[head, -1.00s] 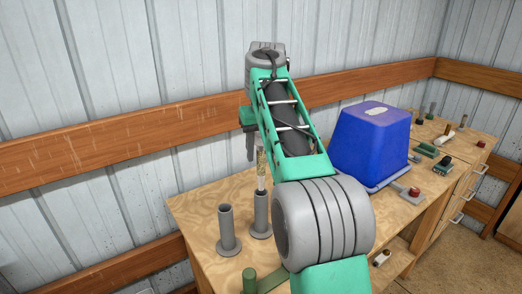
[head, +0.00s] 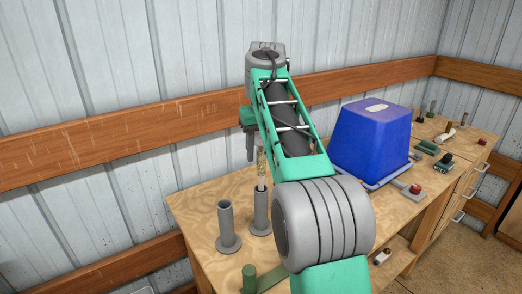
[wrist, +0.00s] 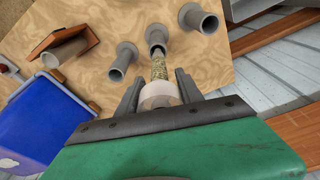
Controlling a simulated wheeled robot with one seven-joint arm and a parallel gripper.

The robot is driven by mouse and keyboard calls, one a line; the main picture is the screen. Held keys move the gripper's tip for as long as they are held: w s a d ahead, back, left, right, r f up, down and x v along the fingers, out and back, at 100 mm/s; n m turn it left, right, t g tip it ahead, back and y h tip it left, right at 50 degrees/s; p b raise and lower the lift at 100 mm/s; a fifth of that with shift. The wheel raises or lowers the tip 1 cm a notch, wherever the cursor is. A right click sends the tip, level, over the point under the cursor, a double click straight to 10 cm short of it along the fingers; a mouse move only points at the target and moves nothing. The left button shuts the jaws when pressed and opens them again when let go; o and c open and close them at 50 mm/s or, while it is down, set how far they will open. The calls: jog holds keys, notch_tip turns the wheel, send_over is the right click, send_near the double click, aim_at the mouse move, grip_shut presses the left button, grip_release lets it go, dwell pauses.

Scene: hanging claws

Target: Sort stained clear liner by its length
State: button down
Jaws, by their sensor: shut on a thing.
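The stained clear liner (head: 261,164) is a narrow see-through tube with yellow-brown speckled stains. My gripper (wrist: 158,86) is shut on its pale, wide end, and the liner (wrist: 159,68) points away from the jaws. Its far end is at the mouth of a grey flanged holder (head: 261,213); I cannot tell whether it is inside. That holder also shows in the wrist view (wrist: 155,47). A second grey holder (head: 228,228) stands to its left in the head view. The wrist view shows another grey holder (wrist: 122,60).
A brown wooden piece with a grey tube (wrist: 64,50) is near the bin in the wrist view. A green upright cylinder (head: 249,279) is at the front. The wall is close behind.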

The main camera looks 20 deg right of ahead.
aim_at(261, 194)
jog(key=shift+f+b, duration=7.45)
jog(key=shift+f, duration=0.15)
jog(key=c, duration=0.7)
grip_release()
